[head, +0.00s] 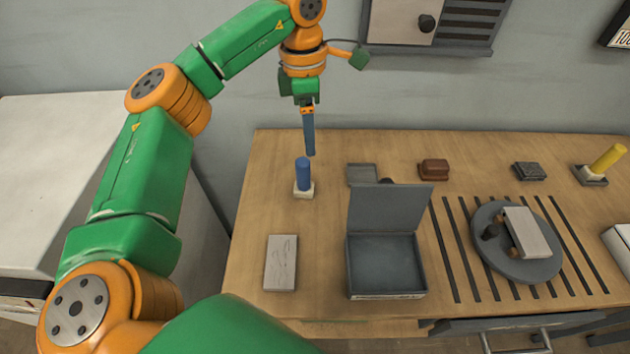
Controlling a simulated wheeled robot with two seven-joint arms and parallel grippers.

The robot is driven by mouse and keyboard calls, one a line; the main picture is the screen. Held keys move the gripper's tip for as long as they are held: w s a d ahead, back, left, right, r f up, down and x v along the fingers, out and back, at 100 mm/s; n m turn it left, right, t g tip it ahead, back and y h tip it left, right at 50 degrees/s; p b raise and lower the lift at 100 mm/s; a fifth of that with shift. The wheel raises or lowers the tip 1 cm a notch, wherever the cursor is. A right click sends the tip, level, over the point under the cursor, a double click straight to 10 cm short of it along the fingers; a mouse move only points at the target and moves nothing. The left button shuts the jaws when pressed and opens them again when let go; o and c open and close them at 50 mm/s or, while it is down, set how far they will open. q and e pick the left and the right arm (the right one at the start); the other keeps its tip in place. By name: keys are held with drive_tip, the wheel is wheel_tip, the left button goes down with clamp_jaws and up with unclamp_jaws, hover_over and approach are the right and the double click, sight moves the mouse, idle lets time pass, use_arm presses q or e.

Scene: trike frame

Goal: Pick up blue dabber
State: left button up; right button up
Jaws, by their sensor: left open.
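The blue dabber (303,174) stands upright at the left back of the wooden table, with a pale base at its foot. My left gripper (310,152) points down just above and slightly right of the dabber's top in the head view. Its fingers appear edge-on, so the gap between them is hidden; it is open, and nothing shows held in it. I cannot tell how far the fingertips are from the dabber in depth. My right gripper is not in view.
On the table (250,240) are an open grey box (386,280), a pale block (281,262), a grey pad (361,174), a brown block (433,169), a dark block (530,171), a yellow dabber (609,157) and a round plate (530,262) bearing a pale block. A wall stands behind.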

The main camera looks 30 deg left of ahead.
sight(304, 162)
use_arm(q)
drive_tip(key=f+b, duration=0.1)
drive_tip(key=f, duration=0.1)
drive_tip(key=f+b, duration=0.1)
drive_tip(key=f, duration=0.1)
drive_tip(key=s+a+f+b, duration=0.1)
drive_tip(key=f, duration=0.1)
drive_tip(key=shift+f, duration=0.4)
drive_tip(key=shift+s+d+f+b, duration=0.1)
drive_tip(key=shift+s+f+b, duration=0.1)
drive_tip(key=shift+b, duration=0.2)
drive_tip(key=shift+d+f, duration=0.1)
drive_tip(key=shift+f, duration=0.2)
drive_tip(key=f, duration=0.3)
drive_tip(key=f+p, duration=0.1)
drive_tip(key=f, duration=0.1)
drive_tip(key=shift+w+a+f, duration=0.1)
drive_tip(key=shift+a+f, duration=0.1)
drive_tip(key=shift+f, duration=0.2)
clamp_jaws()
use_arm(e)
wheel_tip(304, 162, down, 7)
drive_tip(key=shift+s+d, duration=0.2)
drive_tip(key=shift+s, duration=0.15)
